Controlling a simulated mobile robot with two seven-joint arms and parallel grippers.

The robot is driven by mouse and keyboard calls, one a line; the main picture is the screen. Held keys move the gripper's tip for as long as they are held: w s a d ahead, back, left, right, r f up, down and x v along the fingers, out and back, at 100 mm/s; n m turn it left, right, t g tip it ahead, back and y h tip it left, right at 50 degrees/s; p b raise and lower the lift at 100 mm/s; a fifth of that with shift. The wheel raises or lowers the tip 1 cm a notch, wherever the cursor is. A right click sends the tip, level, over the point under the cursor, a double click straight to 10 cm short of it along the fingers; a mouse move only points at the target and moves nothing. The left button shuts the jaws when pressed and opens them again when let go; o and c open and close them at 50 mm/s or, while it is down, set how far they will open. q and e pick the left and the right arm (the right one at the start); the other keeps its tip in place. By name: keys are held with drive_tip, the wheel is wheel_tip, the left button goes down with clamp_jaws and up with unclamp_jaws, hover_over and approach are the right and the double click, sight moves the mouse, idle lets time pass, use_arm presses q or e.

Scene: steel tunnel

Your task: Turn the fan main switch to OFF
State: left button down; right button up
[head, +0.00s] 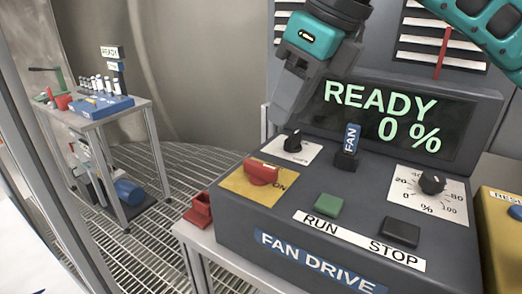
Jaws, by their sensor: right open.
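The fan drive panel (240,228) is a dark grey sloped box at the right of the head view. The main switch (262,171) is a red handle on a yellow plate (240,186), and the word ON shows beside it. The plate's other markings are hidden or too small to read. My right gripper (284,112) comes in from the top right and hangs above the back left of the panel, over a black knob on a white plate. It is open, empty and apart from the red switch. My left gripper is not in view.
The display (390,120) reads READY 0 %. A FAN lever (350,145), a green RUN button (327,205), a black STOP button (400,232) and a speed dial (431,184) share the panel. A red bracket-like piece (199,210) sits left of it. A bench (125,112) stands far left.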

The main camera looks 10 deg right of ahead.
sight(261, 164)
drive_tip(key=x, duration=1.1)
drive_tip(key=shift+f, duration=0.1)
clamp_jaws()
